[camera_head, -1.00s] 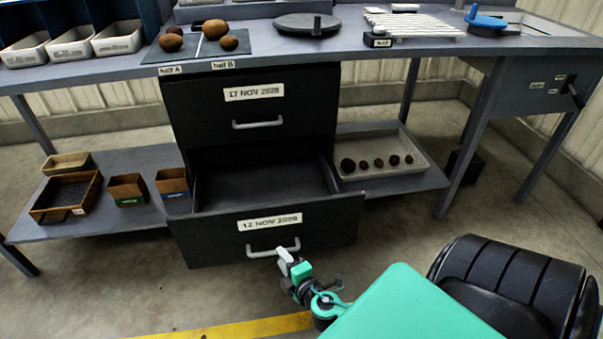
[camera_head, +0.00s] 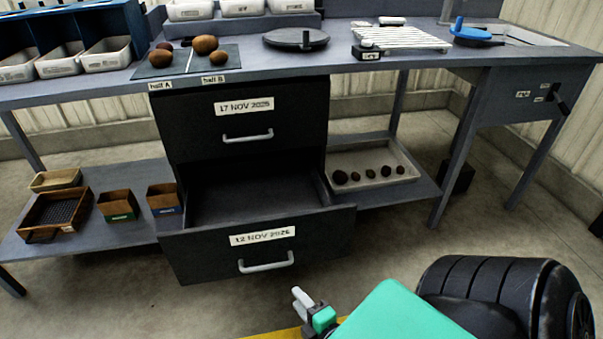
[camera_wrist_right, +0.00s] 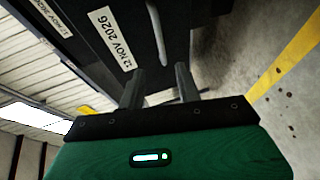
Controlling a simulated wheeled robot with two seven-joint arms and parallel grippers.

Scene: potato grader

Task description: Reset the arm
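My right gripper (camera_head: 303,298) is below and to the right of the lower drawer's handle (camera_head: 266,262), apart from it. In the right wrist view its two fingers (camera_wrist_right: 160,82) are spread with nothing between them. The handle shows beyond the fingertips there (camera_wrist_right: 157,32). The lower drawer (camera_head: 190,262), labelled 12 NOV 2026, is pulled out, and its visible inside looks empty. The upper drawer (camera_head: 290,112) is shut. My left gripper is not in view.
On the bench are a two-part board (camera_head: 147,72) with several potatoes, a round dark plate (camera_head: 296,39) and a white slatted rack (camera_head: 410,38). The lower shelf holds small boxes (camera_head: 118,205) and a tray (camera_head: 408,164) of dark lumps. Floor left of my gripper is clear.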

